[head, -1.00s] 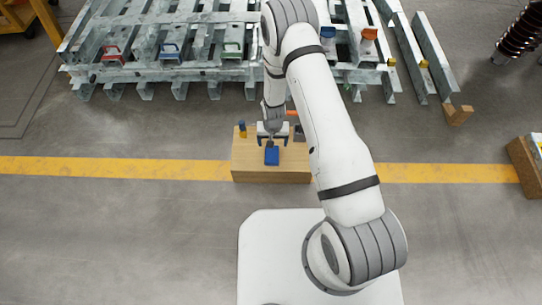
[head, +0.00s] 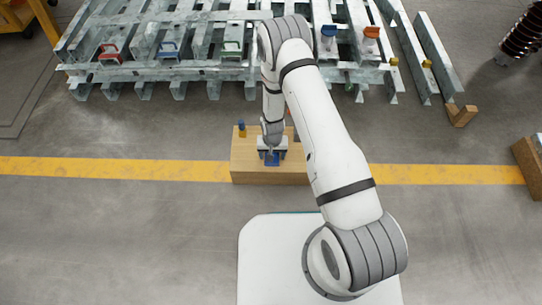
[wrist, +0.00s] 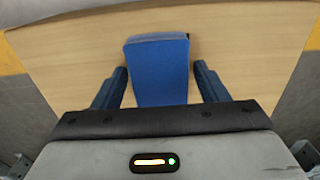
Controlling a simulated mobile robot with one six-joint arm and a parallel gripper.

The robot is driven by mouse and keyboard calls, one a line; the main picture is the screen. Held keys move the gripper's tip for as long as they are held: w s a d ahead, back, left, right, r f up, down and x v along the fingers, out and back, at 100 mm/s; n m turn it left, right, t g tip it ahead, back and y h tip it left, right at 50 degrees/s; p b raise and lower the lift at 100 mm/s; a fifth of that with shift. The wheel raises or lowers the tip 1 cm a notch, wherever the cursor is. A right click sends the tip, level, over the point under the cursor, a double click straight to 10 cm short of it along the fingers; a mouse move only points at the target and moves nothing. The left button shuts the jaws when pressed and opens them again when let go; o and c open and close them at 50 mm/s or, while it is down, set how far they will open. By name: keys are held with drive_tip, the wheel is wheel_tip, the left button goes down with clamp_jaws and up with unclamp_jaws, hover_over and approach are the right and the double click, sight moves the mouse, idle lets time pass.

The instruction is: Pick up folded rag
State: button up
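The folded rag (wrist: 157,68) is a blue rectangular pad lying on the wooden box top. In the head view the rag (head: 271,163) is mostly hidden under my gripper. My gripper (wrist: 160,82) is open, with one blue finger on each side of the rag. A gap shows between each finger and the rag in the wrist view, so it is not gripped. In the head view my gripper (head: 272,158) is low, right over the rag. The exact height of the fingertips above the wood cannot be told.
The wooden box (head: 250,171) stands on the floor across a yellow line (head: 120,168). A small blue and yellow item (head: 242,129) stands at its back left. Behind are galvanized steel frames (head: 190,67) with colored clamps or handles. Open floor lies left and right of the box.

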drive_tip(key=c, duration=0.8)
drive_tip(key=shift+r, duration=0.1)
drive_tip(key=shift+c, duration=0.2)
wheel_tip(320, 180, up, 10)
drive_tip(key=p, duration=0.4)
